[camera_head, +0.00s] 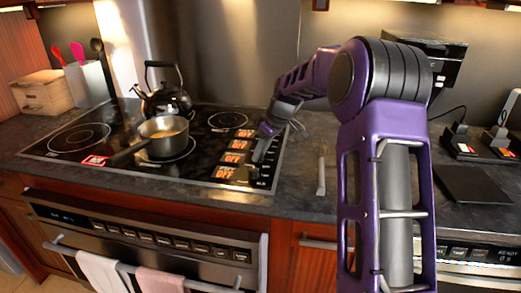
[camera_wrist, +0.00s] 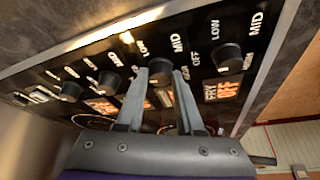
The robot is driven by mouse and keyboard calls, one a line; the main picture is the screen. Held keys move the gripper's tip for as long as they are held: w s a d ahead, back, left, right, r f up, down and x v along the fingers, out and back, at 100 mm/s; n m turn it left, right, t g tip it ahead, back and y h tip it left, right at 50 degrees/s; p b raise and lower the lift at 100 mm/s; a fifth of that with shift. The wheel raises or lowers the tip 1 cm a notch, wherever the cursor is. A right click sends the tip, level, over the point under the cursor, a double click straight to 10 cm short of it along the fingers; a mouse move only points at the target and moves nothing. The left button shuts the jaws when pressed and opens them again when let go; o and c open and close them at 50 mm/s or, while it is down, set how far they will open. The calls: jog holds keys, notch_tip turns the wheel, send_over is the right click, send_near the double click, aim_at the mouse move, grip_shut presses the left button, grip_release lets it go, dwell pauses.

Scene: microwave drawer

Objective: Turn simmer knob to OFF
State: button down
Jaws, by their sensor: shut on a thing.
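A row of black control knobs runs along the right side of the cooktop (camera_head: 200,180). In the wrist view, my gripper (camera_wrist: 161,78) has one finger on each side of a black knob (camera_wrist: 160,68) in the row, and it is shut on that knob. Part of the knob and its display are hidden by the fingers. Another knob (camera_wrist: 228,57) is to its right, beside a lit display (camera_wrist: 221,88) reading FRY OFF. More knobs are to the left. In the head view, my gripper (camera_head: 259,155) is at the cooktop's right side, beside several lit displays (camera_head: 232,157). I cannot read which is simmer.
A saucepan (camera_head: 163,142) and a black kettle (camera_head: 165,100) stand on the cooktop, left of my gripper. A red-lit display (camera_head: 94,160) is near the saucepan handle. Counter to the right holds a utensil (camera_head: 321,176). Towels (camera_head: 104,271) hang on the oven handle below.

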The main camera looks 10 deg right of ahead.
jog(key=shift+n+g, duration=0.3)
jog(key=shift+n, duration=0.5)
jog(key=shift+p, duration=0.3)
jog(key=c, duration=0.5)
grip_release()
jog(key=shift+c, duration=0.2)
jog(key=p+v, duration=0.2)
jog(key=v, duration=1.5)
jog(key=shift+d, duration=0.4)
jog(key=shift+w+r, duration=0.15)
jog(key=shift+r, duration=0.05)
